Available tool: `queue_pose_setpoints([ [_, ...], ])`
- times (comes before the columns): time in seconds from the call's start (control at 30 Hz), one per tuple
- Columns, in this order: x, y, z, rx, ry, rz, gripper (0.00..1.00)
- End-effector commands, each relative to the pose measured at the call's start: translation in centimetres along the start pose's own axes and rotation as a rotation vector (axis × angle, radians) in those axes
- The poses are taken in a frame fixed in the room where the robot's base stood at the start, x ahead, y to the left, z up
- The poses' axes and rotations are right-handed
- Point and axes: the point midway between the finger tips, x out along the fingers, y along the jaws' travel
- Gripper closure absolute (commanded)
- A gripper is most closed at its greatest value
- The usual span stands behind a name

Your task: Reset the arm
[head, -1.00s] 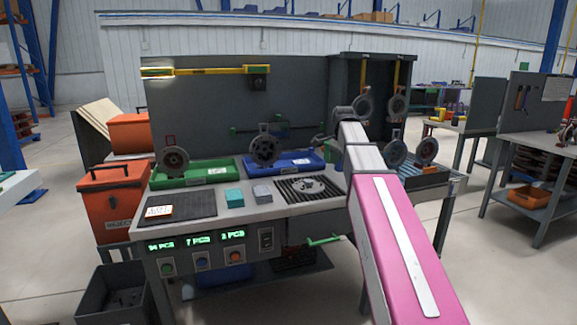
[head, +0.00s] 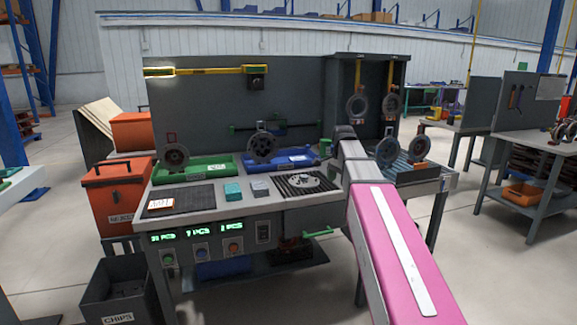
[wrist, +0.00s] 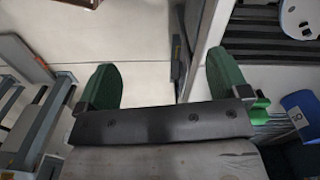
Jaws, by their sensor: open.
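My gripper (wrist: 163,78) is open and empty in the wrist view, its two green fingers wide apart with pale floor behind the gap. In the head view my pink and white arm (head: 400,250) reaches from the lower right toward the right part of the workbench (head: 245,235). Its far end (head: 345,132) is dark and stands above the back of the bench, in front of the grey back panel. The fingers are mostly hidden there.
Grey round parts hang at the right rack (head: 357,107), close to my arm's end. A green tray (head: 205,166), a blue tray (head: 290,158) and a black ribbed mat (head: 300,185) are on the bench. Orange bins (head: 120,195) stand left. Open floor lies right of the bench.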

Motion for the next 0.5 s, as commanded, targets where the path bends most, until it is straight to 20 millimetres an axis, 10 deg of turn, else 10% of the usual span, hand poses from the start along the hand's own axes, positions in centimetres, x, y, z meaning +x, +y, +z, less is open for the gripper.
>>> queue_pose_setpoints([
  [0.5, 15.9, 6.2, 3.5, -0.452, -0.002, 0.002, 0.07],
])
